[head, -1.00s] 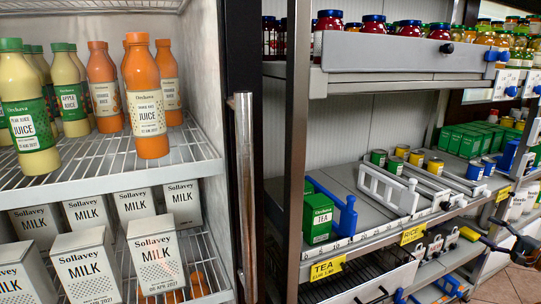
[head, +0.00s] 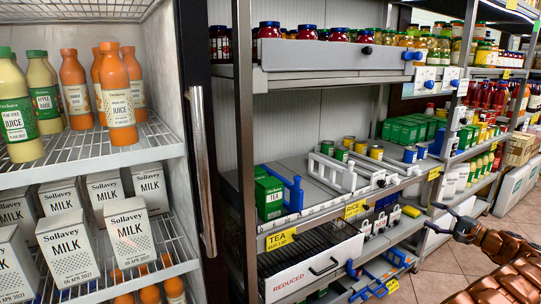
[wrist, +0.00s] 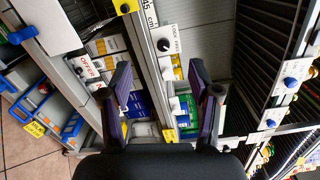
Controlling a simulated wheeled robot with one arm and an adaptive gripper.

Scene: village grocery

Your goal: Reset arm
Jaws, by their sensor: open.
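My gripper (head: 436,217) shows at the right of the head view, with its dark fingers spread apart and nothing between them. It is in front of the shelving, over the aisle side, and my orange-brown arm reaches in from the lower right corner. In the wrist view my gripper (wrist: 160,66) has two purple-grey fingers wide apart. Behind them are shelves with small packs and cans, seen tilted. I cannot tell how far the fingertips are from those shelves.
An open fridge at left holds juice bottles (head: 119,102) above milk cartons (head: 130,230). A vertical handle (head: 202,155) stands beside it. A green tea box (head: 270,198) sits on the middle shelf (head: 300,208); a "REDUCED" drawer (head: 318,265) is below. Tiled floor (head: 420,285) shows at lower right.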

